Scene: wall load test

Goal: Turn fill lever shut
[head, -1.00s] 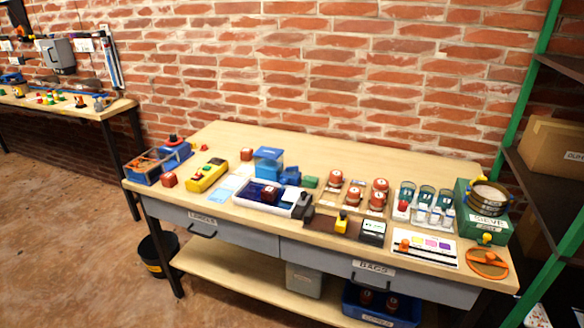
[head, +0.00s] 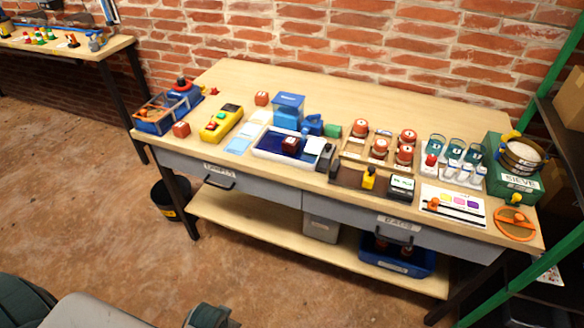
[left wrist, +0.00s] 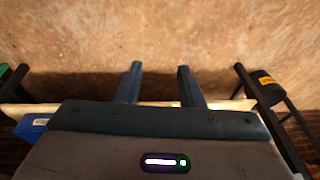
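I cannot tell for sure which part is the fill lever. A tray of dark blue liquid (head: 262,150) with a red block (head: 290,144) in it sits mid-table, beside blue fittings (head: 313,124) and a dark upright piece (head: 325,158) at its right end. A small yellow lever-like part (head: 369,178) stands upright on a dark base to the right. My left gripper (left wrist: 158,72) shows in the left wrist view with its fingers apart and nothing between them, over the floor and away from the tabletop things. My right gripper is not in view.
A yellow control box (head: 221,123) and a blue bin (head: 155,122) stand at the table's left. A black bucket (head: 172,200) stands on the floor. The table's back strip is clear.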

